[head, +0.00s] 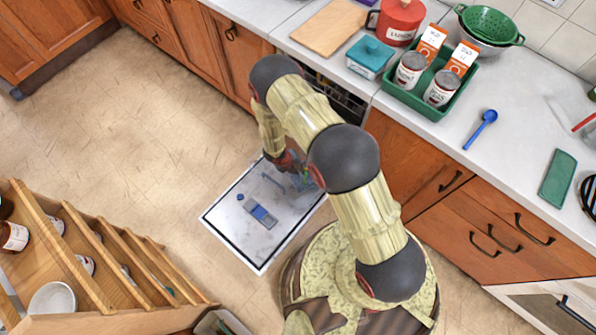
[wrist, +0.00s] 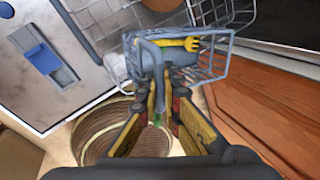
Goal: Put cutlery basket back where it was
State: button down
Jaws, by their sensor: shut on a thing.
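The cutlery basket (wrist: 185,75) is a grey-blue holder with a handle, and a yellow fork shows in its top in the wrist view. My gripper (wrist: 165,100) is shut on the basket at its near side. In the head view my gripper (head: 291,164) is low over the open dishwasher door (head: 225,215), near the door's far right part. The basket (head: 304,182) shows there only as a small bluish patch, mostly hidden by my arm. I cannot tell whether the basket touches anything underneath.
In the wrist view a wire rack (wrist: 230,15) lies close behind and beside the basket. A wooden cabinet front (wrist: 260,105) is close on the right. The door's inner face has a dispenser (head: 260,212). A wooden shelf unit (head: 110,265) stands at lower left; the floor between is clear.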

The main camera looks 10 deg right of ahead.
jog(key=shift+f, duration=0.5)
